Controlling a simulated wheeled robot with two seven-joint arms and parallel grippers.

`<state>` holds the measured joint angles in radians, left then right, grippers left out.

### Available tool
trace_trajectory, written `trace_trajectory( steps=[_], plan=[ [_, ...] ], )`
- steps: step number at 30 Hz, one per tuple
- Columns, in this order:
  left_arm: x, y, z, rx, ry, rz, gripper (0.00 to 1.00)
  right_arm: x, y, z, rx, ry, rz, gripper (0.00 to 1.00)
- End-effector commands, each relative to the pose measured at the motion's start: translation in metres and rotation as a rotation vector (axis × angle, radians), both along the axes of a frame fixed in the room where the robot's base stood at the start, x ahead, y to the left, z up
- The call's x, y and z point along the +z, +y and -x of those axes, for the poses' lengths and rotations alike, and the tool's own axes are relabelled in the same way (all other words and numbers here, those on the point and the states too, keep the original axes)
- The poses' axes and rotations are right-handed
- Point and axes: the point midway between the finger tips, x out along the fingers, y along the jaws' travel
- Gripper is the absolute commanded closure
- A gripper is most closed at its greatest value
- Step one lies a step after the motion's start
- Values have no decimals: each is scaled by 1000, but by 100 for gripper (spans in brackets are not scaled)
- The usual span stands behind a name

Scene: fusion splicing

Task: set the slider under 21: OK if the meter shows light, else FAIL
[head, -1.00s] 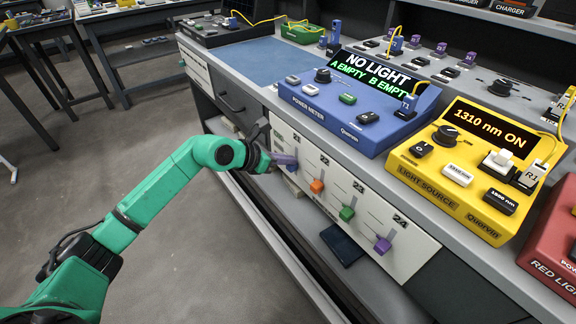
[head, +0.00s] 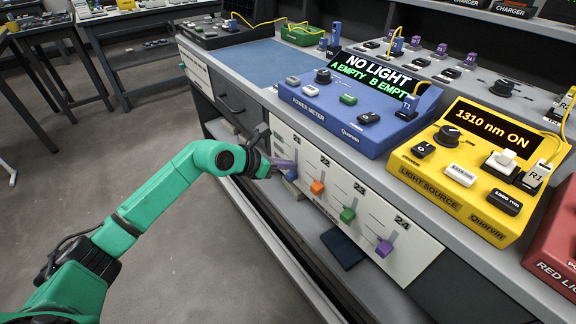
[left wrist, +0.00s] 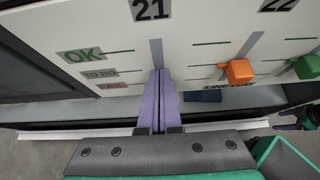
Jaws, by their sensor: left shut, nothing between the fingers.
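The power meter (head: 350,118) is blue and its screen (head: 375,72) reads "NO LIGHT" and "A EMPTY B EMPTY". On the white slider panel (head: 375,215), a blue slider knob (head: 292,176) sits low under 21. My left gripper (head: 292,165) is shut and empty, with its fingertips at that knob; I cannot tell whether they touch. In the left wrist view the purple fingers (left wrist: 159,75) lie together over the slot under 21 and hide the knob. Left of the slot are a green OK label (left wrist: 80,56), a grey label and a red label below.
Orange (head: 318,188), green (head: 347,214) and purple (head: 384,247) knobs sit under 22, 23 and 24. A yellow light source (head: 470,175) reading "1310 nm ON" stands right of the meter. A shelf ledge with a dark cloth (head: 343,247) lies below the panel.

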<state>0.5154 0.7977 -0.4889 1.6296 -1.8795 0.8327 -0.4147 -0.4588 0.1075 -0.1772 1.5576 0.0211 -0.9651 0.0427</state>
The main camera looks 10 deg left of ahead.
Motion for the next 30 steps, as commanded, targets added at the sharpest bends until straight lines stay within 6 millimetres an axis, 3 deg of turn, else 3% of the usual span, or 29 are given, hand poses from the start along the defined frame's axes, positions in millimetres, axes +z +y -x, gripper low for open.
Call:
trace_trajectory(
  steps=[7, 24, 30],
  plan=[
    [5, 3, 3, 1, 1, 0, 100, 4, 0, 0, 0, 0, 0, 26],
    [2, 40, 47, 2, 1, -2, 100, -15, 0, 0, 0, 0, 0, 26],
    [5, 45, 54, -1, -1, -1, 100, -18, 0, 0, 0, 0, 0, 26]
  ],
)
